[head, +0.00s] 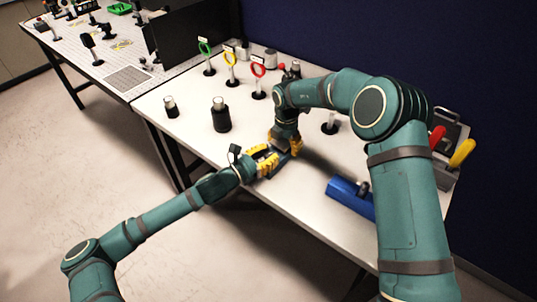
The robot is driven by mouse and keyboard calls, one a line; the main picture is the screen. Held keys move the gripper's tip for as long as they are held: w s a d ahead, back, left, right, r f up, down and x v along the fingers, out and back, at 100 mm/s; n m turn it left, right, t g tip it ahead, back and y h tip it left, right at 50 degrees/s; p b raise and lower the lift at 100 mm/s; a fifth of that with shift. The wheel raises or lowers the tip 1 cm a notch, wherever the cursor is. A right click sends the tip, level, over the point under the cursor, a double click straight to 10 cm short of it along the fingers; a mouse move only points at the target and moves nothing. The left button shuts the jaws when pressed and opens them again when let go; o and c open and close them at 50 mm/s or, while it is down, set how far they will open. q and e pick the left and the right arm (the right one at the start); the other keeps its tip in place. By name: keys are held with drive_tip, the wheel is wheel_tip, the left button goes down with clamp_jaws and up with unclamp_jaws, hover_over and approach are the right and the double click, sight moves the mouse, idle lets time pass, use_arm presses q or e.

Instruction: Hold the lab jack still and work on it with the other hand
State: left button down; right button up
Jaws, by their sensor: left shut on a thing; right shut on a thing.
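The lab jack (283,159) shows as a small blue and dark piece near the front edge of the white table. Both grippers cover most of it. My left gripper (266,161) comes in low from the left, its yellow fingers shut on the jack's left side. My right gripper (289,144) points down from above at the jack's far side, its yellow fingers shut on a part of it. I cannot tell which part, as the fingers hide it.
Two dark bottles, a larger one (221,115) and a smaller one (171,107), stand left on the white table (185,140). A blue block (347,190) lies right. The table's front edge is close.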

use_arm(q)
drive_tip(key=shift+d+f+m+g+h, duration=0.1)
drive_tip(key=shift+m+g+h, duration=0.3)
drive_tip(key=shift+m+g, duration=0.1)
drive_tip(key=m+g+h, duration=0.2)
drive_tip(key=g, duration=0.2)
drive_tip(key=shift+m, duration=0.4)
drive_tip(key=shift+s+m+g+h, duration=0.1)
drive_tip(key=shift+m+g+h, duration=0.25)
drive_tip(key=shift+m+g, duration=0.65)
drive_tip(key=shift+m+g+h, duration=0.35)
drive_tip(key=shift+m+g, duration=0.15)
drive_tip(key=shift+g, duration=1.2)
drive_tip(key=c, duration=0.7)
unclamp_jaws()
drive_tip(key=shift+c, duration=0.2)
drive_tip(key=shift+a, duration=0.7)
drive_tip(key=shift+s+a, duration=0.2)
drive_tip(key=shift+a, duration=1.5)
drive_tip(key=shift+s+a, duration=0.2)
drive_tip(key=shift+a, duration=1.5)
